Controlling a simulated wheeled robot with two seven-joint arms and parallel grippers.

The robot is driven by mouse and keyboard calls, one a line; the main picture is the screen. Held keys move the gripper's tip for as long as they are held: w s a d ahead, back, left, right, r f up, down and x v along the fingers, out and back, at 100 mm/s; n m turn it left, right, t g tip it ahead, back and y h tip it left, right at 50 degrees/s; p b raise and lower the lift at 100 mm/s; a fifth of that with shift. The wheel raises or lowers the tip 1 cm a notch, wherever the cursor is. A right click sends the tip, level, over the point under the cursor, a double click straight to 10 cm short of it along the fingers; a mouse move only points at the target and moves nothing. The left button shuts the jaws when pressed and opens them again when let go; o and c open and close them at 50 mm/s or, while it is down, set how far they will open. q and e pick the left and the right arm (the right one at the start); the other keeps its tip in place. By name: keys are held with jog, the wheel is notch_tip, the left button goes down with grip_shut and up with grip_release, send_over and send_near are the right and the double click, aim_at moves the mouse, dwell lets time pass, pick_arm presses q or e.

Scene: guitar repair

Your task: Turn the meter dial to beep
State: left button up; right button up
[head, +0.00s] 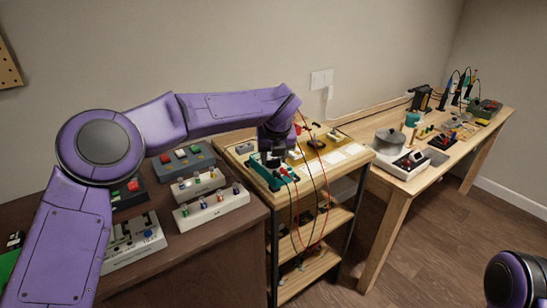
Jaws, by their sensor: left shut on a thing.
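The meter (262,175) is a teal-green unit lying on the top of the wooden shelf cart. Red and black leads run from its near end and hang down the front of the cart. My left gripper (271,161) points down over the meter and is shut on its dial. The dial itself is hidden under the gripper, so its setting cannot be read. Only a rounded purple part of my right arm shows at the bottom right; its gripper is out of view.
A dark brown bench (225,237) at left holds button boxes and white racks (213,208) of small parts. Behind the meter are small parts and pale cards (337,158). A light wood bench (398,199) at right carries a pot (389,141) on a white base.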

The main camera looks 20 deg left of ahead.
pick_arm(q)
jog(key=shift+f+n, duration=0.2)
jog(key=shift+n, duration=0.3)
jog(key=o, duration=0.7)
jog(key=shift+o, duration=0.4)
jog(key=shift+w+a, duration=0.1)
jog(key=v, duration=1)
jog(key=shift+r, duration=0.25)
jog(key=shift+d, duration=0.25)
